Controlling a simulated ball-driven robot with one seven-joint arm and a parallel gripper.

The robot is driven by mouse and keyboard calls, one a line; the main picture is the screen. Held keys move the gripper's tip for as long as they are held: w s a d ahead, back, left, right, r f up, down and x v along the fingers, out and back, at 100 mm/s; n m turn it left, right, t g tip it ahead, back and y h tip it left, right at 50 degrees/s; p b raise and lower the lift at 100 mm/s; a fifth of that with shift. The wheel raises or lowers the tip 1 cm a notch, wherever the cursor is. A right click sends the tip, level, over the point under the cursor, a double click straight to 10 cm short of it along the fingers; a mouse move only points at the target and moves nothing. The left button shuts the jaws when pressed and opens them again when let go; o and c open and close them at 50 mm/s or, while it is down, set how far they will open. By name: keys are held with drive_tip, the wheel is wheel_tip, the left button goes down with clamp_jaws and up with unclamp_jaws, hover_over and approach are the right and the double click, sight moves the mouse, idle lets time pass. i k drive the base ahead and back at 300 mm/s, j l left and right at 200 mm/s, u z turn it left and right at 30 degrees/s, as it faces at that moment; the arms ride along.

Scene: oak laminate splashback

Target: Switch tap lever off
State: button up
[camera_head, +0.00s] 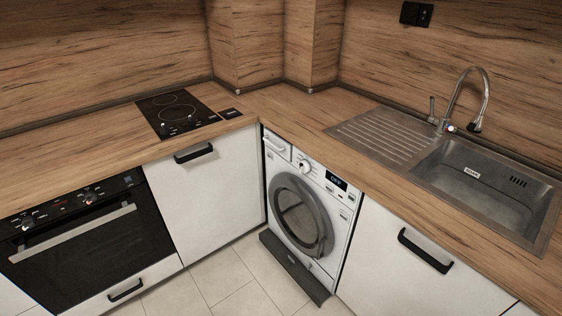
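The chrome tap (483,92) stands at the back edge of the metal sink (470,188) on the right. Its tall spout curves over toward the basin. The tap lever (432,108) is on the left side of the tap's base and points upward. I cannot tell whether water is running; no stream is clearly visible. My gripper is not in view.
The sink's ribbed drainboard (378,136) lies left of the basin. A washing machine (308,212) stands under the corner worktop. A black hob (178,113) and an oven (88,240) are at left. The tiled floor (235,283) in front is clear.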

sight(431, 118)
drive_tip(key=i+l+u, duration=0.1)
drive_tip(key=u, duration=0.35)
drive_tip(key=l+u, duration=0.1)
drive_tip(key=u, duration=0.4)
drive_tip(key=i+l+u, duration=0.1)
drive_tip(key=u, duration=0.35)
drive_tip(key=l+u, duration=0.2)
drive_tip(key=u, duration=0.3)
drive_tip(key=l+u, duration=0.2)
drive_tip(key=u, duration=0.25)
drive_tip(key=l+u, duration=0.15)
drive_tip(key=u, duration=0.35)
drive_tip(key=l+u, duration=0.15)
drive_tip(key=u, duration=0.3)
drive_tip(key=k+l+u, duration=0.1)
drive_tip(key=u, duration=0.35)
